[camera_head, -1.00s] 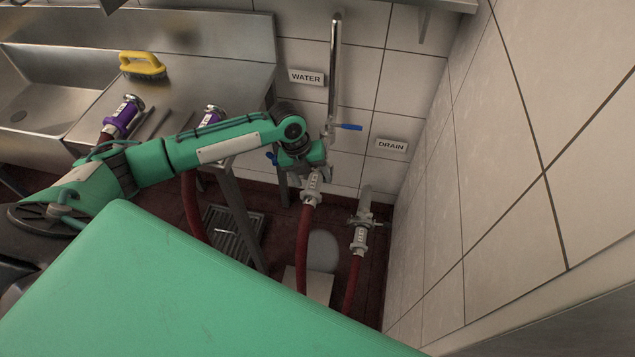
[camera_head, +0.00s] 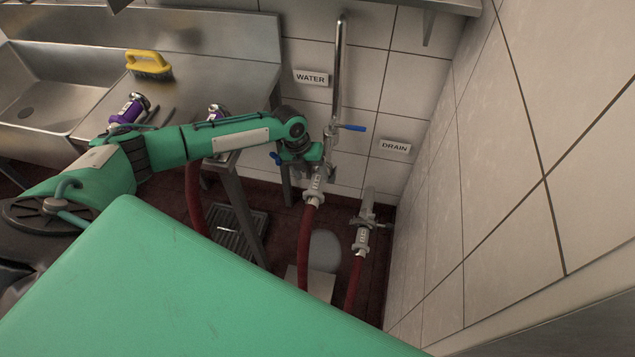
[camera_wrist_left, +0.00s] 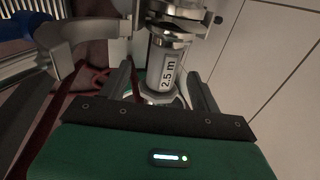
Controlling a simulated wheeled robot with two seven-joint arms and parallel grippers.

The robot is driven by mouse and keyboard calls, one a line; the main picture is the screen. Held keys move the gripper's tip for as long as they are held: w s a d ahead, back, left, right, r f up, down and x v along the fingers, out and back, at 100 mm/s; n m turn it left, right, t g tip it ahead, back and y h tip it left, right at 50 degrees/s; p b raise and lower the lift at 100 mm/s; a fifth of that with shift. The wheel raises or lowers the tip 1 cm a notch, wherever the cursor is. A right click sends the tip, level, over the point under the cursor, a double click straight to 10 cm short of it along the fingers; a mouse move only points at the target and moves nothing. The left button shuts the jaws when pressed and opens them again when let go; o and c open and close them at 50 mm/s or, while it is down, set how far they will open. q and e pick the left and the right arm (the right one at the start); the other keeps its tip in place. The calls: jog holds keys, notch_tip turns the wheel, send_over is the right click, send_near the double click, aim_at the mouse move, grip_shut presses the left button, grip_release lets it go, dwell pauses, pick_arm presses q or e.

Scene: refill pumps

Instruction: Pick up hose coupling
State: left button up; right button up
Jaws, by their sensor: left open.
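In the head view a grey metal hose coupling (camera_head: 318,184) with a red hose hangs at the foot of the water pipe. In the left wrist view the same kind of coupling (camera_wrist_left: 168,70), labelled "2.5 m", stands between the fingers of my left gripper (camera_wrist_left: 160,85). The fingers are open, one on each side of it, and I see no clear contact. In the head view my left gripper (camera_head: 308,160) is at the upper end of the coupling and partly hidden by its own arm. My right gripper is not in view.
A second grey coupling (camera_head: 363,238) is on the drain outlet to the right. Two purple-banded couplings (camera_head: 128,110) lie on the steel counter near a yellow brush (camera_head: 148,63). A blue valve lever (camera_head: 352,127) sticks out of the water pipe. The tiled wall (camera_head: 500,170) bounds the right side.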

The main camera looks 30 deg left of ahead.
aim_at(316, 179)
pick_arm(q)
jog(key=x, duration=0.3)
jog(key=p+x, duration=0.1)
jog(key=x, duration=0.1)
jog(key=shift+w+d, duration=0.15)
jog(key=shift+d, duration=0.15)
jog(key=shift+c, duration=0.4)
jog(key=c, duration=1.1)
jog(key=shift+c, duration=0.9)
jog(key=shift+r, duration=0.15)
